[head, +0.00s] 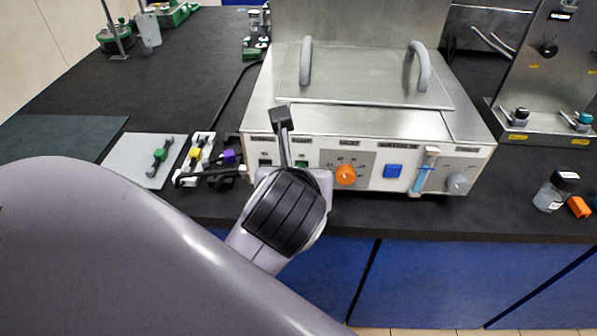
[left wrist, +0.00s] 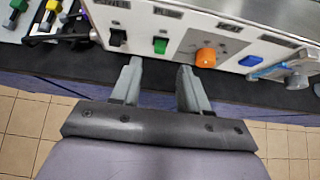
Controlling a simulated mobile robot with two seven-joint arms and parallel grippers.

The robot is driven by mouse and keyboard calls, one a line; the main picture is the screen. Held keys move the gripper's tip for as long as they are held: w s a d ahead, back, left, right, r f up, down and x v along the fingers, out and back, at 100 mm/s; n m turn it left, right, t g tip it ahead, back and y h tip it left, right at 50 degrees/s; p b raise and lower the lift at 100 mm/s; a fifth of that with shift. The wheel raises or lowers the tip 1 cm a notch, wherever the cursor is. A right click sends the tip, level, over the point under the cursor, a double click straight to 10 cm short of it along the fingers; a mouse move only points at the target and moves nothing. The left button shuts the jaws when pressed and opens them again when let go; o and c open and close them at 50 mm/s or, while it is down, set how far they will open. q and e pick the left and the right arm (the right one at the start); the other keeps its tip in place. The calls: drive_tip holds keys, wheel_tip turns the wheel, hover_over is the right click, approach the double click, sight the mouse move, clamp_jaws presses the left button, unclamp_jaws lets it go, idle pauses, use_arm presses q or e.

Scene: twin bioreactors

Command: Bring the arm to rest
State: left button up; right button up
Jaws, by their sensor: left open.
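My left arm comes in from the left in the head view and crosses the front edge of the bench. My left gripper (head: 282,122) points at the front panel of the steel-topped unit (head: 370,125). In the left wrist view my left gripper (left wrist: 158,76) is open, with its two fingers apart and nothing between them. The fingers are just in front of the panel, below the black switch (left wrist: 118,37), the green switch (left wrist: 160,45) and the orange knob (left wrist: 205,57). I cannot tell the exact gap to the panel. My right gripper is in neither view.
A blue button (head: 392,171) and a grey knob (head: 458,183) sit further right on the panel. A rack with coloured clips (head: 203,155) and a grey mat (head: 140,160) lie left. A small bottle (head: 555,191) and an orange block (head: 579,207) stand right.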

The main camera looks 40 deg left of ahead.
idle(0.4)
use_arm(q)
drive_tip(key=s+f+n+g+h, duration=0.3)
drive_tip(key=s+f+n, duration=0.5)
drive_tip(key=n, duration=0.5)
drive_tip(key=s+f+n+g+h, duration=0.25)
drive_tip(key=s+f+n, duration=0.35)
drive_tip(key=f+n, duration=0.6)
drive_tip(key=w+d+f+n+t+h, duration=0.2)
drive_tip(key=w+f+t, duration=0.4)
drive_tip(key=f+t, duration=0.1)
drive_tip(key=shift+w+d+f, duration=0.2)
drive_tip(key=shift+w+d, duration=0.05)
drive_tip(key=shift+d, duration=0.1)
